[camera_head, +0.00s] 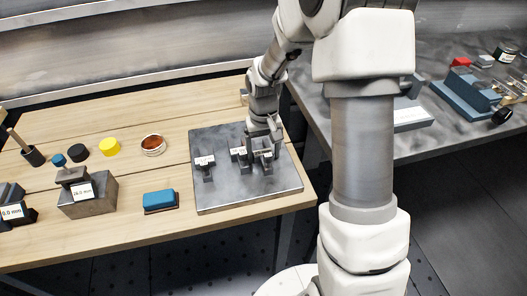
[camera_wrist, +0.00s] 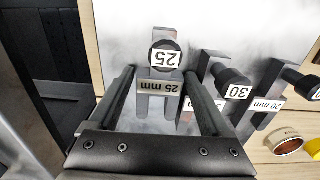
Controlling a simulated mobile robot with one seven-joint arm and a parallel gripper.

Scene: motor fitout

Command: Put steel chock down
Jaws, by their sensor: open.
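A steel chock (camera_wrist: 160,90) marked 25 mm, with a black round knob, stands on the grey metal plate and is between my fingers in the wrist view. In the head view this chock (camera_head: 267,158) is the rightmost of the row on the plate (camera_head: 220,195). My gripper (camera_head: 264,138) is directly over it, pointing down. In the wrist view my gripper (camera_wrist: 161,78) is open, with one finger on each side of the chock and gaps visible. The chock's lower contact with the plate is hard to see.
A chock marked 30 (camera_wrist: 228,82) stands close beside my right finger, and one marked 20 mm (camera_wrist: 275,95) is farther right. A blue-topped block (camera_head: 159,200), a copper-coloured dish (camera_head: 153,145) and a yellow cap (camera_head: 109,147) are left of the plate. The plate's front is clear.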

